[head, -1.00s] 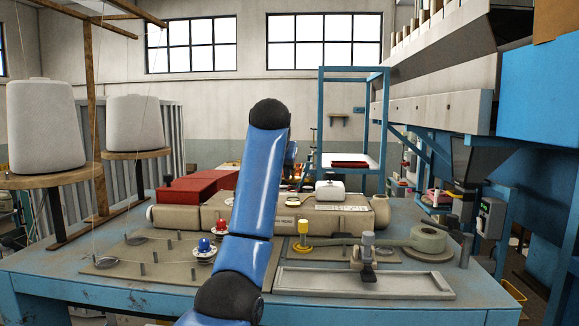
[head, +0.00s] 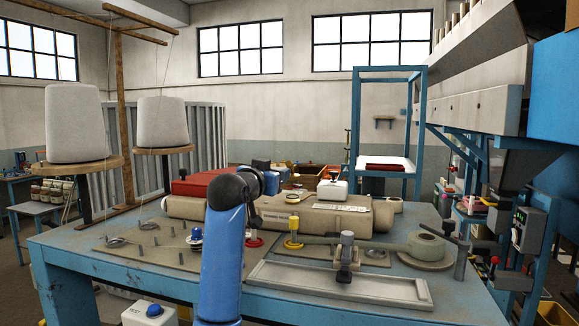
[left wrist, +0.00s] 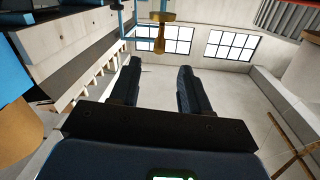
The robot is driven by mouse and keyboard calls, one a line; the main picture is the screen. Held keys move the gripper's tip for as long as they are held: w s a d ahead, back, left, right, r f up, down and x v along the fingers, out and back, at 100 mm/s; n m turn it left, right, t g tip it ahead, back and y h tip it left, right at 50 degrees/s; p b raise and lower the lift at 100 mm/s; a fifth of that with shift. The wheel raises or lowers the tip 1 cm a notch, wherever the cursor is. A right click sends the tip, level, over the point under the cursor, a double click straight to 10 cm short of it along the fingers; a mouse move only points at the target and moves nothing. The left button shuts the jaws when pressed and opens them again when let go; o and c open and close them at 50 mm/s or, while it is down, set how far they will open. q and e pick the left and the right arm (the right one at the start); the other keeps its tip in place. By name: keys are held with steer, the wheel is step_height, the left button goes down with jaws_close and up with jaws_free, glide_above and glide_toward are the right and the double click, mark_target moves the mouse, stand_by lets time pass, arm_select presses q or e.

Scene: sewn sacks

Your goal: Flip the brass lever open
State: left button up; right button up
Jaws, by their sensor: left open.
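A brass-coloured piece with a short handle hanging from a crossbar (left wrist: 160,34) shows at the top of the left wrist view, beyond the fingertips. I take it for the brass lever. I cannot make it out for certain in the head view. My left gripper (left wrist: 158,75) is open, with two dark fingers apart and nothing between them. It is apart from the brass piece. In the head view my blue arm rises in front of the table and hides the gripper. My right gripper is in no view.
Two thread cones stand at left. A blue frame (head: 423,130) rises behind.

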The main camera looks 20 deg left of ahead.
mark_target(288, 165)
arm_select(q)
steer(key=w+p, duration=0.1)
steer(key=w, duration=0.2)
steer(key=w+p, duration=0.2)
steer(key=w+d+p, duration=0.1)
steer(key=w+p, duration=0.1)
steer(key=w, duration=0.1)
steer(key=shift+w+r, duration=0.3)
steer(key=shift+w+f+p, duration=0.15)
steer(key=shift+w+p, duration=0.35)
steer(key=shift+w, duration=0.6)
jaws_close()
